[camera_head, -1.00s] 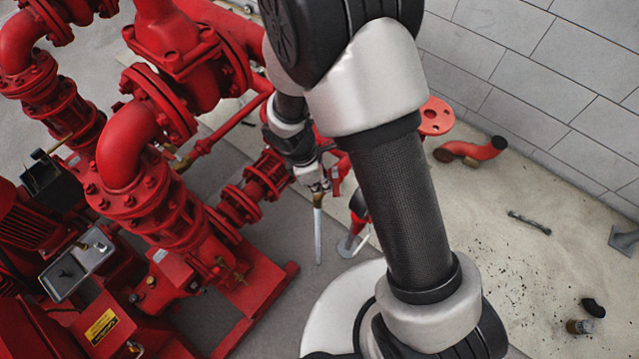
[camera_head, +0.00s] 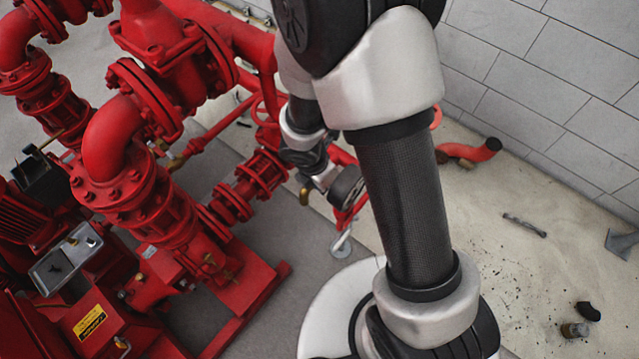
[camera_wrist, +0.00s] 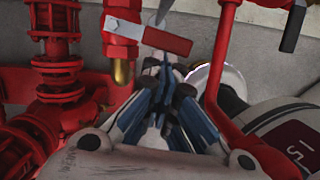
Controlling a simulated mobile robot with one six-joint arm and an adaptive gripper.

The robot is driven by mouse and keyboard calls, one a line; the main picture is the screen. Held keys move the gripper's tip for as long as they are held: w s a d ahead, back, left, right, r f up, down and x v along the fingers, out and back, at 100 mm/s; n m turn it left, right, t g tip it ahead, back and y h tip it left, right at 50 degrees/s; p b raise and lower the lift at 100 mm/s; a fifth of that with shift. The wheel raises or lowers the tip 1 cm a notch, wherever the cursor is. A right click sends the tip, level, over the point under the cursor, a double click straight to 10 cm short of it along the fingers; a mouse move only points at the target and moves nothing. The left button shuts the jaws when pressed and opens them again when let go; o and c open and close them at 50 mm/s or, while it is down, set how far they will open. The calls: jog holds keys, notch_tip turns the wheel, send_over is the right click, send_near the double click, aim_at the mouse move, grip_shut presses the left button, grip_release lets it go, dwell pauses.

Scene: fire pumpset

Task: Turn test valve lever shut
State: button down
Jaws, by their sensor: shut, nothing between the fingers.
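The test valve lever (camera_wrist: 165,39), a grey metal strip with a red sleeve, lies crosswise near the top of the wrist view. Its left end meets a red valve body with a brass outlet (camera_wrist: 122,72) pointing down. My gripper (camera_wrist: 164,112) is shut and empty. In the picture, its fingers show just below the lever's red sleeve; I cannot tell whether they touch it. In the head view, the brass outlet (camera_head: 304,196) shows left of my wrist. The lever cannot be made out there, and my fingers are hidden.
Red pump pipework (camera_head: 125,160) fills the left side. Red pipes flank my gripper in the wrist view, including one upright pipe (camera_wrist: 213,80) close on the right. A red elbow pipe (camera_head: 470,151) lies near the tiled wall.

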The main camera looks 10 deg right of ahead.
jog(key=shift+d, duration=0.55)
dwell(0.4)
